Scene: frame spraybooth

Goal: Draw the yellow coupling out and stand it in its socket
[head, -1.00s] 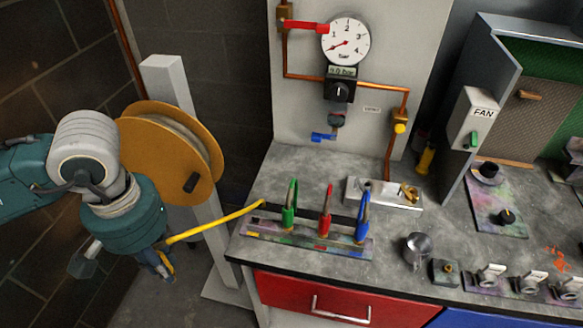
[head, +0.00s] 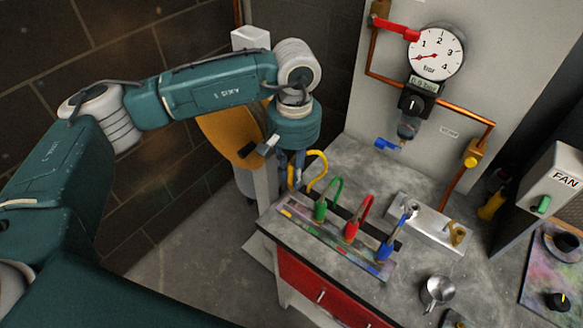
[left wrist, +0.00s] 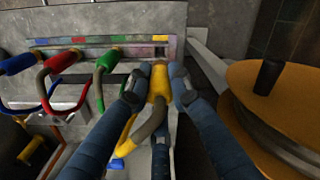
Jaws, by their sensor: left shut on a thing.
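My left gripper (head: 292,176) is over the left end of the bench, pointing down. The yellow hose (head: 318,172) arches beside the gripper in the head view; the coupling itself is mostly hidden by the fingers there. The socket rail (head: 345,250) has colour patches along it. Its yellow patch (left wrist: 160,38) lies just beyond the held coupling in the wrist view. I cannot tell whether the coupling touches the rail. My right gripper is not in view.
Green (head: 320,208), red (head: 351,231) and blue (head: 386,248) couplings with hoses stand along the rail. The hose reel (head: 228,140) is behind my left arm. A metal block (head: 432,225) and a metal cup (head: 437,290) are further right on the bench.

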